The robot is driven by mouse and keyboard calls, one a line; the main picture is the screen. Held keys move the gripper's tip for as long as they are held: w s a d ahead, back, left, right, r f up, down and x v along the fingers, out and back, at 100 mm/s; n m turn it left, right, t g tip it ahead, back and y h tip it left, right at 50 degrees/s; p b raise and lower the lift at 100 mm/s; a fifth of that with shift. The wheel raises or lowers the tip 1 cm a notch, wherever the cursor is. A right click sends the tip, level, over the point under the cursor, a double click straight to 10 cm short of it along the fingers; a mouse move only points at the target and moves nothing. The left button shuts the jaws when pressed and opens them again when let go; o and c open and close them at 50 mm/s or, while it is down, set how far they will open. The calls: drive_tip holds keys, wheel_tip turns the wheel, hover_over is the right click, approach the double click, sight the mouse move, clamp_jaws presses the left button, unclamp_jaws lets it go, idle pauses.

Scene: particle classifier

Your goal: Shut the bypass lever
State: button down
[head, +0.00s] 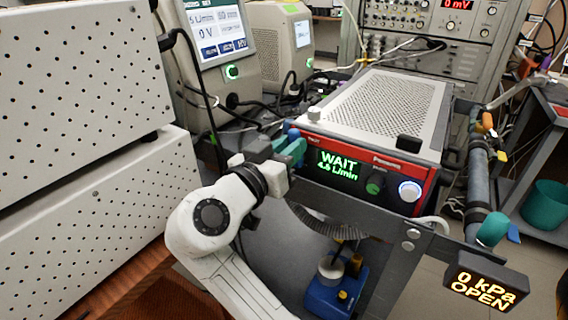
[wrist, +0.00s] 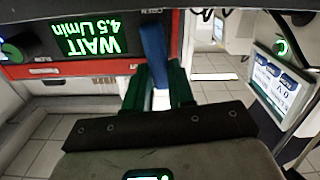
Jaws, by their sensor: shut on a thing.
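A blue lever (wrist: 153,48) sits at the left end of the red-fronted instrument (head: 376,150); I take it to be the bypass lever. In the head view only a bit of its blue (head: 293,133) shows above my fingers. My gripper (head: 291,150) has green fingers and is shut on the lever. In the wrist view my gripper (wrist: 157,82) has a finger on each side of the lever's near end. Small lettering by the lever is upside down there and hard to read. The instrument's display (head: 339,165) reads WAIT in green.
White perforated cabinets (head: 75,90) stand close on the left. A grey pipe (head: 478,180) with a teal handle (head: 492,229) runs down the right. Below it a display (head: 486,285) reads 0 kPa OPEN. A blue pump (head: 335,290) stands underneath.

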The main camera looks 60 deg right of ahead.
drive_tip(key=shift+s+m+b, duration=0.3)
drive_tip(key=shift+m+b, duration=0.6)
drive_tip(key=shift+b, duration=0.1)
drive_tip(key=c, duration=1)
unclamp_jaws()
drive_tip(key=shift+o, duration=0.2)
drive_tip(key=a+p, duration=0.1)
drive_tip(key=a, duration=0.9)
drive_tip(key=shift+s+a, duration=0.2)
drive_tip(key=shift+a, duration=0.2)
